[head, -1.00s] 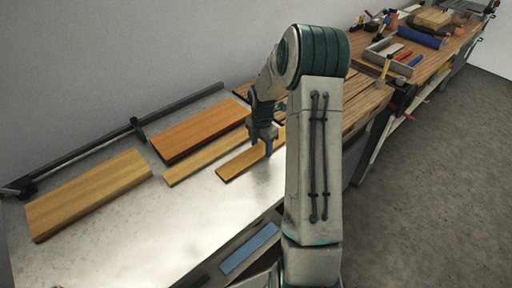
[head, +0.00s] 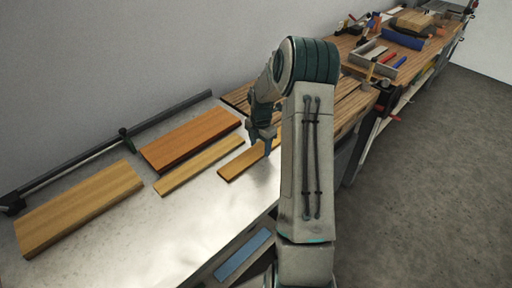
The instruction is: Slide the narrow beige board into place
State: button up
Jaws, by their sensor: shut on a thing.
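Two narrow boards lie on the pale metal table (head: 170,230). One is a light beige-tan board (head: 200,166) in the middle, lying flat and slanted. The other is a slightly more orange narrow board (head: 240,166) to its right, with its far end hidden behind my arm. My gripper (head: 268,150) points down at this right-hand board and is shut on it; the contact itself is small and partly hidden. A gap of bare table separates the two boards.
A wide reddish-orange board (head: 190,138) lies behind the middle board, and a wide yellowish board (head: 80,205) at left. A dark rail (head: 90,152) runs along the wall side. Slatted wood (head: 355,101) and a cluttered workbench stand beyond. The table's front is clear.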

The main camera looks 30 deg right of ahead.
jog(key=shift+w+d+p, duration=0.3)
jog(key=shift+w+d, duration=0.4)
jog(key=shift+d, duration=1.35)
jog(key=shift+w+d+p, duration=0.35)
jog(key=shift+w+d, duration=0.3)
jog(key=shift+d, duration=1.45)
jog(key=shift+w+d+p, duration=0.3)
jog(key=shift+w+d, duration=0.4)
jog(key=shift+d, duration=1.35)
